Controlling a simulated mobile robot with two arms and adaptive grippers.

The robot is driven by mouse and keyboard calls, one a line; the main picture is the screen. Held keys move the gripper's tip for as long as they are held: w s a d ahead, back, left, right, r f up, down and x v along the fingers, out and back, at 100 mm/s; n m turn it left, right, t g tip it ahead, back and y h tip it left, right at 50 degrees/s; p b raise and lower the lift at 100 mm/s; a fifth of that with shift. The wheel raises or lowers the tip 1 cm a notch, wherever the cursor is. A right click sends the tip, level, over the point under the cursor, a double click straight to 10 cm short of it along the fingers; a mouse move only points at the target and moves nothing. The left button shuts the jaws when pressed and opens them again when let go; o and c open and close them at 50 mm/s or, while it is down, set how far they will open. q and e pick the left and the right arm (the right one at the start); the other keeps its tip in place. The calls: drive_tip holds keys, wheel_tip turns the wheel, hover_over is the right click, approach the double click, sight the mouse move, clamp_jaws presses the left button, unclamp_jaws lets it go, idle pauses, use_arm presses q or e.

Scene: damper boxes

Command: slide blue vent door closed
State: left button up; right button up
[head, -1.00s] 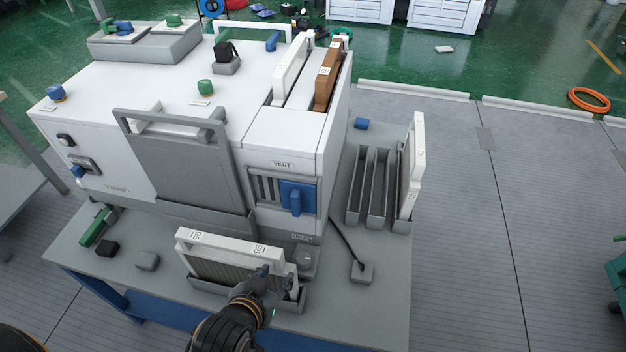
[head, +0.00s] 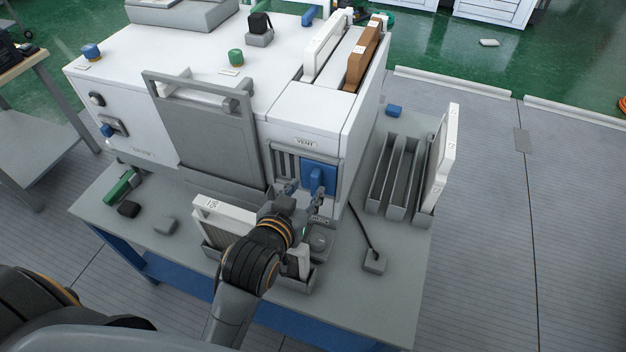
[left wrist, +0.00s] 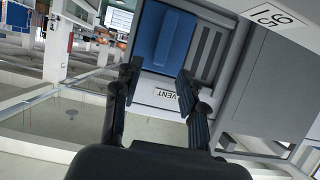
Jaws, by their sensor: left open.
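The blue vent door (head: 320,174), with a raised blue handle, sits at the right part of the vent opening below the VENT label (head: 306,142). Dark slots (head: 287,165) show uncovered to its left. My left gripper (head: 303,192) is open and empty, just in front of the lower part of the door. In the left wrist view, turned upside down, the blue door (left wrist: 162,38) shows beyond and between the spread fingers of my left gripper (left wrist: 158,85). I cannot tell whether a finger touches the handle. My right gripper is out of view.
A white-framed filter (head: 213,208) stands in a grey holder below the vent, partly hidden by my left arm. Empty grey slots (head: 384,195) and another filter (head: 447,150) stand at right. A small block with a cable (head: 375,262) lies on the bench.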

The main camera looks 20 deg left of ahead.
sight(313, 179)
use_arm(q)
drive_tip(key=x, duration=0.5)
drive_tip(key=shift+w+f+p, duration=0.1)
drive_tip(key=shift+w+p, duration=0.2)
drive_tip(key=shift+p, duration=0.1)
clamp_jaws()
